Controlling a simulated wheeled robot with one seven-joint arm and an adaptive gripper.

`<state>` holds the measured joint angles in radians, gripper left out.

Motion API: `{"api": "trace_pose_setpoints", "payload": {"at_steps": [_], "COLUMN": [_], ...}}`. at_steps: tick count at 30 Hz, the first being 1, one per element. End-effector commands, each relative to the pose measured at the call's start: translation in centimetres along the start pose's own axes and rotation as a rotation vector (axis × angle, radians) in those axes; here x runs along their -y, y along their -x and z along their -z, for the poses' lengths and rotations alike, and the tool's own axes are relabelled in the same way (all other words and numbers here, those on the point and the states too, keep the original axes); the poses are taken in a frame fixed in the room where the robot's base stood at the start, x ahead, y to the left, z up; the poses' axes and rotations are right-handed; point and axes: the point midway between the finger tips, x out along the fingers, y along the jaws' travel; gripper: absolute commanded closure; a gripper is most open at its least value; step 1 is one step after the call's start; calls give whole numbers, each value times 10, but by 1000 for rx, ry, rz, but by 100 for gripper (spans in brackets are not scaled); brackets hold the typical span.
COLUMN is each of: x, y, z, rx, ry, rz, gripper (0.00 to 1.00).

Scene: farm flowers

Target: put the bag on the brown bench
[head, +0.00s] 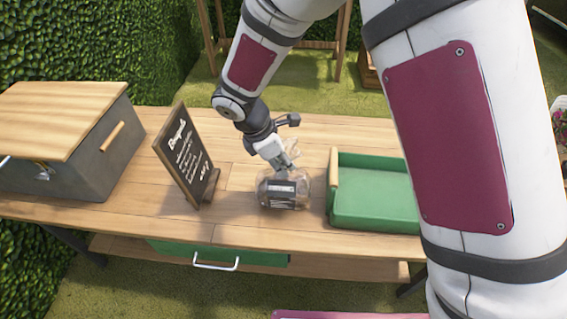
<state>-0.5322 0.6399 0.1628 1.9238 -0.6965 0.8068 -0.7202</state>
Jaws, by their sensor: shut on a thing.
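A clear bag with a dark label (283,194) is on or just above the wooden tabletop, between a small chalkboard sign and a green tray. My gripper (285,160) is above it, shut on the gathered top of the bag. The bag hangs or stands upright below the fingers; whether its base touches the wood I cannot tell. The brown wooden bench (130,205) spans the view, with a green drawer below its top. The fingertips are partly hidden by the bag's crinkled top.
The chalkboard sign (186,155) stands left of the bag. The green tray (372,192) with a wooden handle is close on its right. A grey box with a wooden lid (65,125) fills the left end. Bare wood lies in front of the sign and bag.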

Motion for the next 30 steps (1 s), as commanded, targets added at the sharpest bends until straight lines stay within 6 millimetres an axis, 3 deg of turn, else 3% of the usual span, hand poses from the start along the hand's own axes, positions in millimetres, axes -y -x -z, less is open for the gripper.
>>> {"api": "trace_pose_setpoints", "payload": {"at_steps": [12, 13, 16, 30], "x": [0, 0, 0, 0], "y": [-5, -6, -5, 0], "z": [3, 3, 3, 1], "rx": [0, 0, 0, -1], "ry": [0, 0, 0, 0], "rz": [-2, -1, -1, -2], "gripper": [100, 73, 53, 53]}}
